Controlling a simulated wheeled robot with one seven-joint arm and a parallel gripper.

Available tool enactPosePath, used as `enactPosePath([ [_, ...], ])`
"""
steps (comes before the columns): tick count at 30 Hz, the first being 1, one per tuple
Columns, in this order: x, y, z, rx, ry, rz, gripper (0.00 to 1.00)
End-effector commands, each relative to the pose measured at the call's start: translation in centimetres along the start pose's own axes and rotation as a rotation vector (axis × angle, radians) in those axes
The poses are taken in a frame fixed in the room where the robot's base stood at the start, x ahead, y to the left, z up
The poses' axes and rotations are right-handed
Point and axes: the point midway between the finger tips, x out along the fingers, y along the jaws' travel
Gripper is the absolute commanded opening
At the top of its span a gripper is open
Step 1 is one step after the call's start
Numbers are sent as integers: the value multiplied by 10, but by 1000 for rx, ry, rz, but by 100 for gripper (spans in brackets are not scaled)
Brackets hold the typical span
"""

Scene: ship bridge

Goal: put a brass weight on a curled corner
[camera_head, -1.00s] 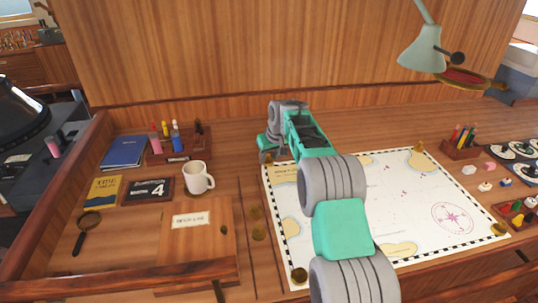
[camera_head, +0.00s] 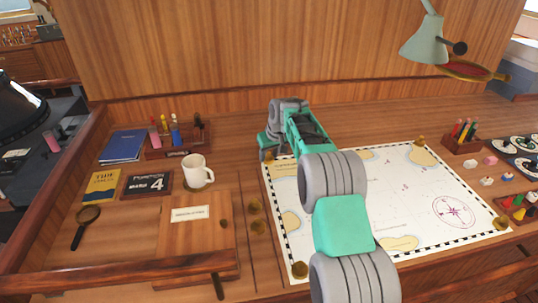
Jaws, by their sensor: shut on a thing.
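The sea chart (camera_head: 345,225) lies flat on the wooden desk, partly covered by my arm. Brass weights sit at its far right corner (camera_head: 420,141), near right corner (camera_head: 501,223) and near left corner (camera_head: 299,270). Two more brass weights (camera_head: 255,206) (camera_head: 257,227) stand on the desk just left of the chart. My gripper (camera_head: 267,156) points down at the chart's far left corner. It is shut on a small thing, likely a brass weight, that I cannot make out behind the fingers. Whether that corner is curled is hidden, as is any contact with it.
A white mug (camera_head: 197,172) stands left of my gripper, with a pen holder (camera_head: 178,145) and blue book (camera_head: 122,146) behind it. A lidded box (camera_head: 195,226) is at the front left. A lamp (camera_head: 424,42) overhangs the far right. A pencil box (camera_head: 463,137) stands right of the chart.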

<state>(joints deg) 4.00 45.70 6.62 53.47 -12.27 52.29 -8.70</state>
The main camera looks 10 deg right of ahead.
Motion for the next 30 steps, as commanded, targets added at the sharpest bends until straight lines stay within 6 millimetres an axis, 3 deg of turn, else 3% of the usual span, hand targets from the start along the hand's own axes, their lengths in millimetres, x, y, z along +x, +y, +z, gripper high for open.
enactPosePath([
  [30, 7, 0, 2, 0, 2, 1, 0],
])
